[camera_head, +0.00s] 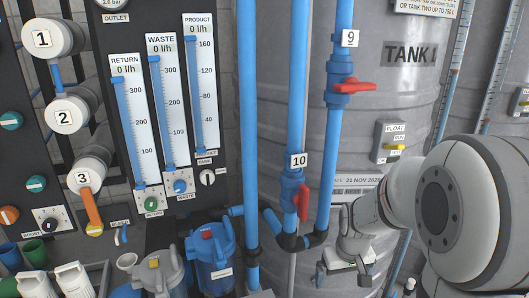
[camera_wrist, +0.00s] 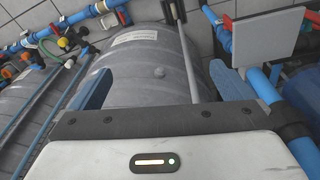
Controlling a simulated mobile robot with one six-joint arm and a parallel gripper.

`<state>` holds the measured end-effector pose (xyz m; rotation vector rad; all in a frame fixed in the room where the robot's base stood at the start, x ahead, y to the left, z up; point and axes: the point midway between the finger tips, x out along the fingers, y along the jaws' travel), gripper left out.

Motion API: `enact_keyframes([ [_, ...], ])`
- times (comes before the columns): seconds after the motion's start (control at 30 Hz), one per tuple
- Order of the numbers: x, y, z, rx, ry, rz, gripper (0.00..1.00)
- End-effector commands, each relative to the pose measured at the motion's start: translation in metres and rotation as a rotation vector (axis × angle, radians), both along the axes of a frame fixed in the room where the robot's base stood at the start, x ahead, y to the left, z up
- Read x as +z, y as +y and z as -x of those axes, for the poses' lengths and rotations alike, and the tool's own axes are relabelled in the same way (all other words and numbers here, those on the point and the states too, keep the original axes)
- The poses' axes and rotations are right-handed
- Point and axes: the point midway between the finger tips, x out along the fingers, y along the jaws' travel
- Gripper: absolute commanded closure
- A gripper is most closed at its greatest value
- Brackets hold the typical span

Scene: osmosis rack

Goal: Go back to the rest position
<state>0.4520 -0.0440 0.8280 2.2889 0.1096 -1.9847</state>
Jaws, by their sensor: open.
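My gripper (camera_head: 343,279) hangs at the lower right of the head view, in front of the big grey tank (camera_head: 395,90) marked TANK 1. My white arm comes in from the right edge. In the wrist view my gripper (camera_wrist: 160,75) shows two blue fingers spread wide apart, with nothing held between them. A grey rounded tank (camera_wrist: 150,65) lies beyond the fingers.
Blue vertical pipes with red-handled valve 9 (camera_head: 352,87) and valve 10 (camera_head: 302,200) stand just left of my gripper. The panel with flow meters (camera_head: 162,100) and numbered valves is at left. Blue filter housings (camera_head: 212,262) stand below. A yellow-switch float box (camera_head: 390,142) is on the tank.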

Motion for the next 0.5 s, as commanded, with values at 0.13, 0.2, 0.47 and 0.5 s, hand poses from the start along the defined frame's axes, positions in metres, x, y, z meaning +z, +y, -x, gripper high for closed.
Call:
enact_keyframes([
  [0.13,0.084,0.017,0.040,-0.033,-0.033,-0.008,0.00],
  [0.2,0.113,0.023,0.061,-0.050,-0.043,-0.013,0.00],
  [0.47,0.184,0.040,0.127,-0.102,-0.072,-0.031,0.00],
  [0.5,0.189,0.041,0.134,-0.108,-0.074,-0.033,0.00],
])
